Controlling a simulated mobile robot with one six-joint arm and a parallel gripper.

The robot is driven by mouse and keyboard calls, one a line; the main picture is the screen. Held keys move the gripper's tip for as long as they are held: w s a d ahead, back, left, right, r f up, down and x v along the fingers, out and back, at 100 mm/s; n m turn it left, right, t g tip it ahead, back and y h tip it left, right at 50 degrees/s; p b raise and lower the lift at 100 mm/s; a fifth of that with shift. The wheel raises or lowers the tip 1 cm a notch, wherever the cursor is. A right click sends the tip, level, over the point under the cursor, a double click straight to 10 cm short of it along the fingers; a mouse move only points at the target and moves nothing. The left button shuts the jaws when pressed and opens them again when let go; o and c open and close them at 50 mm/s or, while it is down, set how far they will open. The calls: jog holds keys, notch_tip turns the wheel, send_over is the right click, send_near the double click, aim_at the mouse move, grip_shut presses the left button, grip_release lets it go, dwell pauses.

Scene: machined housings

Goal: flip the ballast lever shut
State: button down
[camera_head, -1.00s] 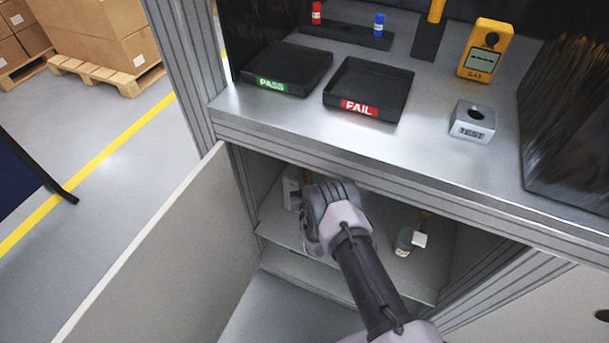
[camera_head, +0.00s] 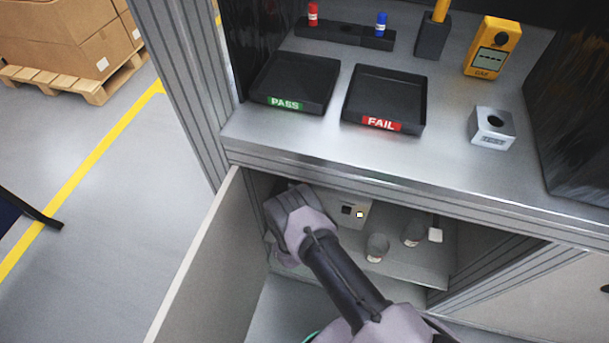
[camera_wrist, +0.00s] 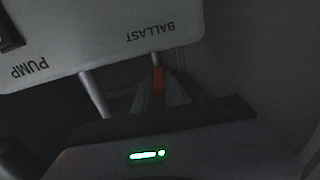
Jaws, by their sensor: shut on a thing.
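In the wrist view, the ballast lever shows as a small red-orange piece (camera_wrist: 158,80) below the upside-down BALLAST label. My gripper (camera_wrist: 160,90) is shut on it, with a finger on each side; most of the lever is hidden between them. The pale panel (camera_wrist: 105,45) carries the BALLAST and PUMP labels, with a dark switch (camera_wrist: 8,32) near PUMP. In the head view, my arm reaches into the open cabinet, and my wrist hides the lever and the fingertips. Part of the pale unit (camera_head: 336,203) shows to the right, with a dark switch and a lit yellow spot (camera_head: 360,215).
A grey cup (camera_head: 377,246) and a small bottle (camera_head: 413,233) stand on the cabinet shelf right of my arm. The open door (camera_head: 205,270) is close on the left. The worktop edge (camera_head: 360,165) lies above. A pale pipe (camera_wrist: 96,95) runs beside the fingers.

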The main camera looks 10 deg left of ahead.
jog(key=shift+a+m+h, duration=0.2)
jog(key=shift+m+h, duration=0.2)
jog(key=shift+h, duration=0.3)
jog(key=c, duration=1.4)
grip_release()
jog(key=shift+w, duration=0.1)
jog(key=s+a+p, duration=0.3)
jog(key=s+p, duration=0.2)
jog(key=s, duration=1.2)
jog(key=shift+s, duration=0.1)
